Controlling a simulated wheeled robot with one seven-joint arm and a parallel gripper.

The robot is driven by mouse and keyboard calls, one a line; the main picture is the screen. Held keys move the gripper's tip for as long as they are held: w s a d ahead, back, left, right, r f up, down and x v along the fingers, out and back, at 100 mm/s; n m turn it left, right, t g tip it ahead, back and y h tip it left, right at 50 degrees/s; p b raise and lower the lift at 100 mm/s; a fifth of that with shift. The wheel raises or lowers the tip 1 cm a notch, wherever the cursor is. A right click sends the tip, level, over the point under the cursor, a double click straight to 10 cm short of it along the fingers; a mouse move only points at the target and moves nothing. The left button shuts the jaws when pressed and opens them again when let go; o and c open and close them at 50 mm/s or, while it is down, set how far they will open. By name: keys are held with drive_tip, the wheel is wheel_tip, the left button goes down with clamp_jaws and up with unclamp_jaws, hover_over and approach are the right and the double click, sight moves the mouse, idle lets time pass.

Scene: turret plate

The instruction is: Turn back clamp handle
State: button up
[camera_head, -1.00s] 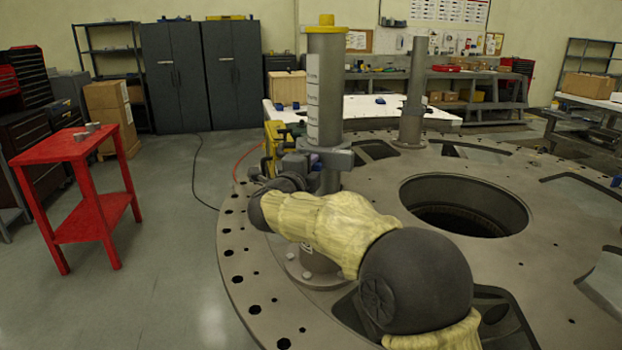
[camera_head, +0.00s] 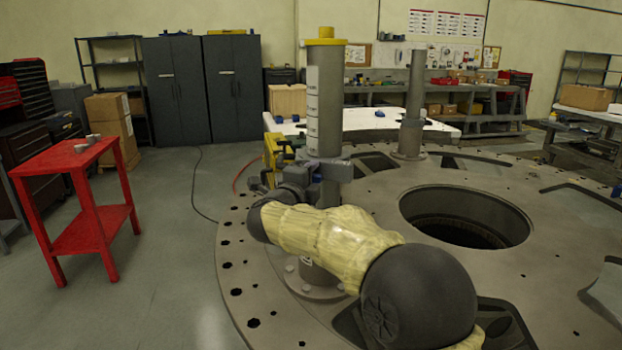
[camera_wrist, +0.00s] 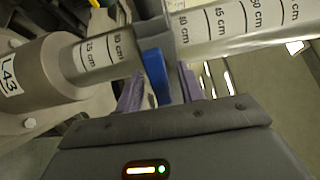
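The clamp (camera_head: 338,170) is a grey collar around the upright post (camera_head: 326,90) with a yellow cap. In the wrist view the post carries centimetre marks and the clamp's blue handle (camera_wrist: 156,74) hangs in front of it. My gripper (camera_wrist: 160,88) has two purple fingers, one on each side of the blue handle, with gaps visible between fingers and handle. It appears open around the handle; contact cannot be told. In the head view my arm reaches to the post, and the fingertips and handle are too small and partly hidden.
The post stands on a large round metal plate (camera_head: 250,285) with a wide round opening (camera_head: 465,215). A second post (camera_head: 413,105) stands farther back. A red table (camera_head: 80,155) stands at left, with open floor between it and the plate.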

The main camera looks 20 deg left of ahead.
drive_tip(key=s+b, duration=0.3)
drive_tip(key=s, duration=1.4)
drive_tip(key=shift+s+a, duration=0.2)
drive_tip(key=shift+a, duration=0.2)
drive_tip(key=shift+w, duration=0.1)
